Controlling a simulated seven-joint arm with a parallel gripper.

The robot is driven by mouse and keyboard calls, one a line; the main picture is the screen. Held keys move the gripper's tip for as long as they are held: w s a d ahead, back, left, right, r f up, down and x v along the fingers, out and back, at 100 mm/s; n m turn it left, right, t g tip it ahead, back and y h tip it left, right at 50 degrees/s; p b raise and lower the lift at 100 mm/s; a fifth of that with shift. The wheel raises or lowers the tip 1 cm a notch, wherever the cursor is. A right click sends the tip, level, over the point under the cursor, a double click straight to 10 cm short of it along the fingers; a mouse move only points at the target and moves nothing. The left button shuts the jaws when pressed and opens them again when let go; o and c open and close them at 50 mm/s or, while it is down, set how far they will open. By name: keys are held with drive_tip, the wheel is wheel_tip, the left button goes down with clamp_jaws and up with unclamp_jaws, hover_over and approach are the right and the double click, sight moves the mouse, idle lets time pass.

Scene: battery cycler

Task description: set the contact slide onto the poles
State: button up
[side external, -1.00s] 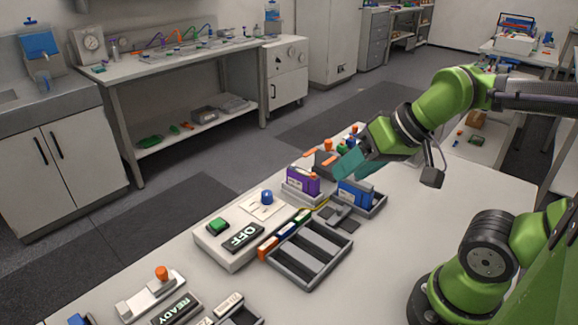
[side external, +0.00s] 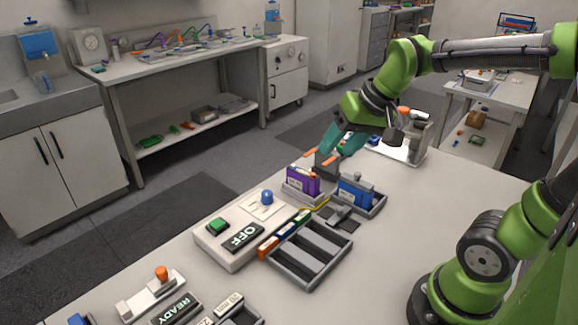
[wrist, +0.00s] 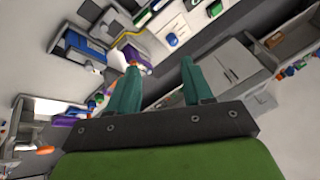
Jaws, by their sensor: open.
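My gripper (side external: 332,150) has two teal fingers. It is open and hangs tilted close to a dark grey block with orange parts (side external: 326,166), behind the purple battery; that block may be the contact slide, but I cannot tell for sure. The purple battery (side external: 302,182) stands upright in a light cradle. Its poles are too small to make out. In the wrist view the fingers (wrist: 158,75) are spread apart with nothing seen held between them. The fingers and arm partly hide the area behind the block.
A blue battery (side external: 355,191) stands in a grey tray right of the purple one. A panel reading OFF (side external: 240,237) with a green button and an empty slotted tray (side external: 310,252) are nearer.

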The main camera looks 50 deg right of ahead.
drive_tip(key=shift+w+d+r+m+g+h, duration=0.25)
drive_tip(key=shift+w+d+r+m+g, duration=0.85)
drive_tip(key=shift+w+d, duration=3.7)
drive_tip(key=shift+w+d+r+m+g+h, duration=0.4)
drive_tip(key=shift+w+d+g, duration=1.2)
drive_tip(key=shift+w+d, duration=3.1)
drive_tip(key=f, duration=0.5)
drive_tip(key=s+d+f, duration=0.1)
drive_tip(key=f, duration=0.4)
drive_tip(key=s+d+f, duration=0.1)
drive_tip(key=f, duration=0.5)
drive_tip(key=shift+s+d, duration=0.1)
drive_tip(key=shift+s, duration=0.05)
clamp_jaws()
